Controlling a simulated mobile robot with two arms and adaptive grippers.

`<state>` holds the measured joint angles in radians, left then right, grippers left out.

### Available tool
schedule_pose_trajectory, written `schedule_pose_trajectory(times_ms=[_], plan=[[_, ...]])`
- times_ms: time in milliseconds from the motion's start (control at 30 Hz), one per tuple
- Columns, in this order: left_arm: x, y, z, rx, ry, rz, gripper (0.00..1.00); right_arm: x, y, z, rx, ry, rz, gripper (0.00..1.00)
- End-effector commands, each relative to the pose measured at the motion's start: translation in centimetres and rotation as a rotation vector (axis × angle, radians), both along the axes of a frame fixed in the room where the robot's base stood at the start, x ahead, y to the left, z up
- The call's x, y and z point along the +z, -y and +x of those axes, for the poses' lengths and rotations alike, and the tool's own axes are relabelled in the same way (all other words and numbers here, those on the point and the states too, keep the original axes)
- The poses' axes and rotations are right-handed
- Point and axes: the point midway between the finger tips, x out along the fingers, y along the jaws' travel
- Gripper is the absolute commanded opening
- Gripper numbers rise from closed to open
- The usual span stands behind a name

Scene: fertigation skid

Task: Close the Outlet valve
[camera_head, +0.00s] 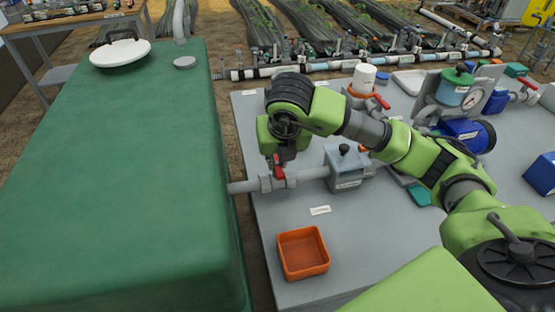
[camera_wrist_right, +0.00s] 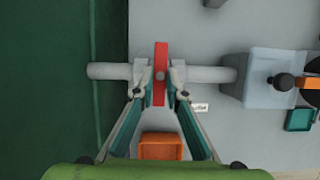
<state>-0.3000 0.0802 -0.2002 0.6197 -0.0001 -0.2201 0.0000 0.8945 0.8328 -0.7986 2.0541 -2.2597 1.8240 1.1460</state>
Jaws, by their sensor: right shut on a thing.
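The valve has a red lever handle (camera_head: 278,172) and sits on a grey horizontal pipe (camera_head: 310,173) at the left edge of the grey skid. In the right wrist view the red handle (camera_wrist_right: 160,60) lies crosswise to the pipe (camera_wrist_right: 210,74). My right gripper (camera_wrist_right: 159,93) is over the valve from above, with one finger on each side of the handle, shut on it. In the head view my gripper and arm hide part of the valve. A small white label (camera_head: 320,210) lies beside the pipe; its text is too small to read surely. My left gripper is not in view.
A large green tank (camera_head: 110,180) stands close on the left. A grey box-shaped pump (camera_head: 347,168) is on the pipe's right. An orange tray (camera_head: 302,253) sits in front. Another red-handled valve (camera_head: 381,101) and a blue motor (camera_head: 468,135) are farther right.

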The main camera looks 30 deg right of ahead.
Motion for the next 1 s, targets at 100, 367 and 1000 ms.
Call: schedule_pose_trajectory(times_ms=[100,367,1000], plan=[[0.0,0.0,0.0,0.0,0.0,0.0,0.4,0.1,0.0,0.0,-0.003,0.001,0.001,0.29],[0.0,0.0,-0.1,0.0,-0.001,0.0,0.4,0.0,0.0,0.0,-0.001,0.0,0.0,0.29],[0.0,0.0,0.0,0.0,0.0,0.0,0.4,9.2,-1.0,-3.5,0.0,0.007,-0.001,0.29]])
